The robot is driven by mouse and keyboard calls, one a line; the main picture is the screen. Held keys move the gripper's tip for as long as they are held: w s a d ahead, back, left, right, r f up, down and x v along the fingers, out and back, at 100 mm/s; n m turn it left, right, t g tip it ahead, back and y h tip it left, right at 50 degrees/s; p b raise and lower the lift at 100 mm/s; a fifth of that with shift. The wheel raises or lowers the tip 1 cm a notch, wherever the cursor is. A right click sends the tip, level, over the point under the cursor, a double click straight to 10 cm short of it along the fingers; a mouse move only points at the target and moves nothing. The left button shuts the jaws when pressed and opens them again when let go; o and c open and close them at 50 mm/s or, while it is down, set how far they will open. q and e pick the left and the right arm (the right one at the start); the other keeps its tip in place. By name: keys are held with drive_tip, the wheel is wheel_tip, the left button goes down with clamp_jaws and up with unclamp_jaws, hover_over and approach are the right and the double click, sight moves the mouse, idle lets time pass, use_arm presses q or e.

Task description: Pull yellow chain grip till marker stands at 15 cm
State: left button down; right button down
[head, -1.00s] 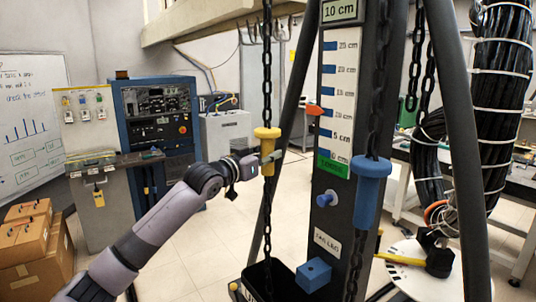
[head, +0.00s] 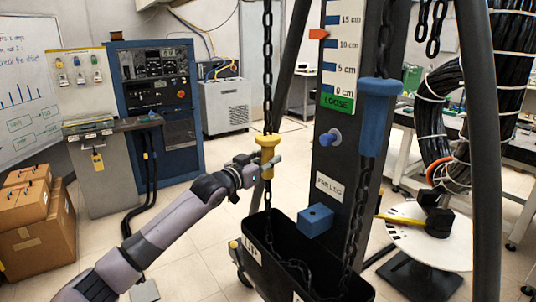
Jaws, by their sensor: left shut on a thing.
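The yellow chain grip (head: 267,150) is on the black chain left of the dark post. My left gripper (head: 266,168) is shut on it from the left. The orange marker (head: 319,33) points at the white scale (head: 345,56) a little above the 10 cm line, below 15 cm. A green "LOOSE" band (head: 338,100) lies under 0 cm. The blue chain grip (head: 378,100) is on the other chain, right of the post. My right gripper is not in view.
A black bin (head: 262,232) under the chains holds slack chain. A blue block (head: 315,221) and a blue knob (head: 330,137) stick out from the post. Dark frame legs stand either side. Cartons (head: 35,225) and a blue cabinet are left.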

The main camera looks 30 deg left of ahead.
use_arm(q)
drive_tip(key=shift+f, duration=0.4)
drive_tip(key=c, duration=1.6)
unclamp_jaws()
drive_tip(key=shift+c, duration=0.2)
drive_tip(key=o, duration=0.4)
drive_tip(key=shift+r, duration=0.3)
drive_tip(key=shift+o, duration=0.2)
drive_tip(key=s, duration=1.2)
drive_tip(key=shift+a, duration=0.45)
drive_tip(key=shift+f, duration=0.1)
